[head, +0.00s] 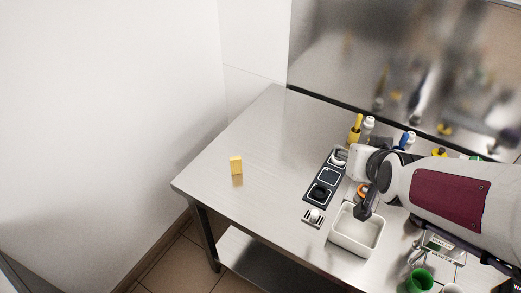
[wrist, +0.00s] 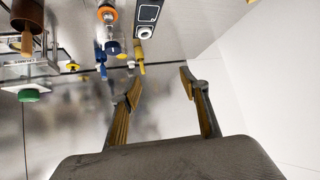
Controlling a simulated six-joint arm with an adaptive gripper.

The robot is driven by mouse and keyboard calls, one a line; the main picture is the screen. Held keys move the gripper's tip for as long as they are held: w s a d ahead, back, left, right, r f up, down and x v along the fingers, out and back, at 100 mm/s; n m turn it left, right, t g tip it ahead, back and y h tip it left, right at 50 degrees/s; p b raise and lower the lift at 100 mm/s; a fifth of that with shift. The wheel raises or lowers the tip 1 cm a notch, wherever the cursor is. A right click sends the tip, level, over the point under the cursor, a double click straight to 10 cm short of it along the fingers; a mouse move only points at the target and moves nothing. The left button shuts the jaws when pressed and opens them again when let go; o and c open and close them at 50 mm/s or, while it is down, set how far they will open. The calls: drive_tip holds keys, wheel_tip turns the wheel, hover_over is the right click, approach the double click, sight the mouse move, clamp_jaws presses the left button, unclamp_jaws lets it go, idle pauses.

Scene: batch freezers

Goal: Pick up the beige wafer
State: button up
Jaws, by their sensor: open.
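A small yellow-beige block (head: 236,165), the only thing here that looks like the beige wafer, stands upright on the left part of the steel table in the head view. It does not show in the wrist view. My gripper (head: 362,212) is at the right, above the white bin, well apart from the block. In the wrist view my gripper (wrist: 161,80) has its two fingers spread wide, with nothing between them.
The steel table (head: 262,140) is clear around the block. A dark panel with round fittings (head: 325,178), a white bin (head: 357,236), a green cup (head: 419,281) and several bottles stand to the right. A steel back wall (head: 400,70) rises behind.

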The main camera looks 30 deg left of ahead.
drive_tip(key=w+a+f+n+y, duration=0.1)
drive_tip(key=a+f, duration=0.3)
drive_tip(key=a, duration=0.4)
drive_tip(key=n+t+y, duration=0.2)
drive_tip(key=n+y, duration=0.1)
drive_tip(key=y, duration=0.2)
approach(236, 163)
drive_tip(key=a, duration=0.1)
drive_tip(key=w+a, duration=0.1)
drive_tip(key=a, duration=0.1)
drive_tip(key=shift+w, duration=0.3)
drive_tip(key=shift+w+f, duration=0.1)
drive_tip(key=shift+w, duration=0.05)
drive_tip(key=shift+x, duration=1.15)
drive_tip(key=shift+w+a+f, duration=0.35)
drive_tip(key=shift+w, duration=0.35)
drive_tip(key=shift+w+a+f, duration=0.35)
drive_tip(key=shift+w+a, duration=0.05)
drive_tip(key=shift+w, duration=0.3)
drive_tip(key=shift+x, duration=0.95)
